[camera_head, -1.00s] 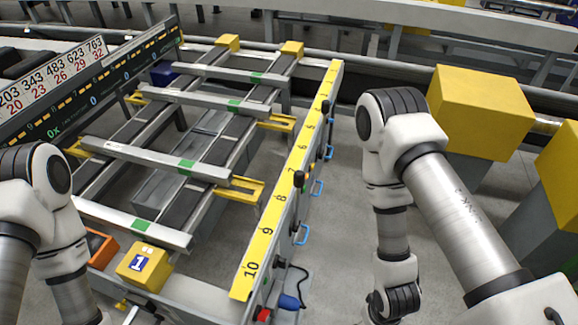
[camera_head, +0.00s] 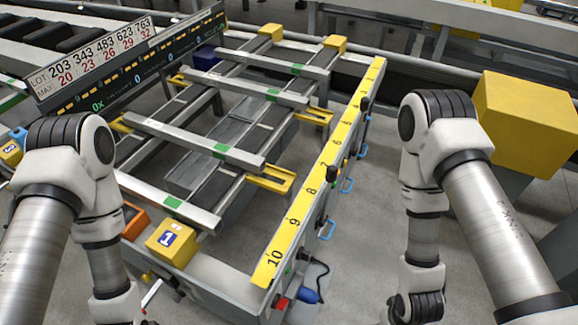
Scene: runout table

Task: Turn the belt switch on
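No part is plainly marked as the belt switch. A small red part (camera_head: 282,302), perhaps a switch, sits on the near end of the runout table, below the yellow numbered scale (camera_head: 318,188). A blue part (camera_head: 308,296) with a dark cable is just right of it. A yellow block marked 1 (camera_head: 171,243) sits at the near left corner, beside an orange box (camera_head: 134,221). My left arm comes down at the left and my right arm at the right of the table. Both grippers are below the picture's edge, so their states are hidden.
Grey crossbars (camera_head: 190,143) with green marks span the table's rails. A lot-number display board (camera_head: 130,62) stands along its left side. A large yellow box (camera_head: 528,120) stands at the right. Bare floor (camera_head: 368,240) lies between the table and my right arm.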

